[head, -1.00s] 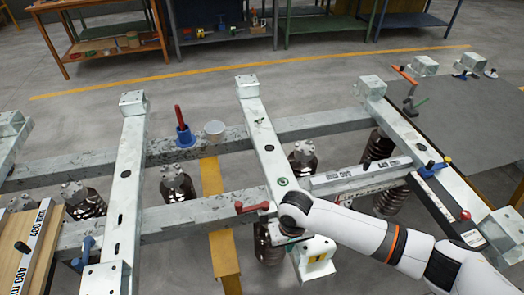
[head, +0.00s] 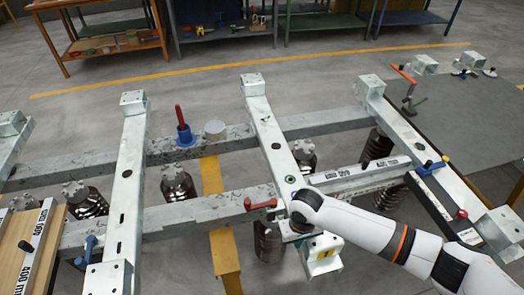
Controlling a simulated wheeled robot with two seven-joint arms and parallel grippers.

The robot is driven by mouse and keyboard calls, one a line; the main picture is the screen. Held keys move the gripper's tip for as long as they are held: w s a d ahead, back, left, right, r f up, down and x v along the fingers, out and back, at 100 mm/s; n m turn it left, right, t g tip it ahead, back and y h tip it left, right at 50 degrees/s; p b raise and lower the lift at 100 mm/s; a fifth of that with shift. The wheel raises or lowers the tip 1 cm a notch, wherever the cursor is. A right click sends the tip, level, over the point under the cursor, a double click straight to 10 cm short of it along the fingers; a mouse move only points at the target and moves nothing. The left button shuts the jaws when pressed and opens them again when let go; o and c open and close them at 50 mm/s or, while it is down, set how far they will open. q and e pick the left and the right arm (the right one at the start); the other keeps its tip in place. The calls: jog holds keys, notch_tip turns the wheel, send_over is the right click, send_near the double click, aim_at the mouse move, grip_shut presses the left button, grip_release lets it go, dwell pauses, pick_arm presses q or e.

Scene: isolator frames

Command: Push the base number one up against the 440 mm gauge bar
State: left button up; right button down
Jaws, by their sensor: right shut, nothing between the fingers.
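Base number one (head: 270,135) is a galvanized cross beam lying over two long rails, with a yellow "1" label (head: 324,253) on its near end. The white gauge bar (head: 360,173) lies along the near rail to its right, reaching toward the right-hand cross beam (head: 405,135); its lettering is too small to read surely. The base's right edge is very close to the bar's left end; I cannot tell whether they touch. My right gripper (head: 296,228) is shut and empty at the base's near part, its fingertips mostly hidden. My left gripper is out of view.
Another bar marked 400 mm (head: 37,245) lies on a wooden board at left. Brown insulators hang below.

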jog(key=shift+w+d+r, duration=0.1)
jog(key=shift+w+d, duration=0.2)
jog(key=shift+d, duration=0.25)
jog(key=shift+w+d+p, duration=0.3)
jog(key=shift+d+p, duration=0.15)
jog(key=shift+d, duration=0.4)
jog(key=shift+w+d+p, duration=0.25)
jog(key=shift+d+p, duration=0.2)
jog(key=shift+d, duration=0.55)
jog(key=shift+a, duration=0.2)
jog(key=shift+s+a+p, duration=0.25)
jog(key=shift+a+p, duration=0.25)
jog(key=shift+s+a, duration=0.1)
jog(key=shift+a, duration=0.2)
jog(key=shift+a, duration=0.1)
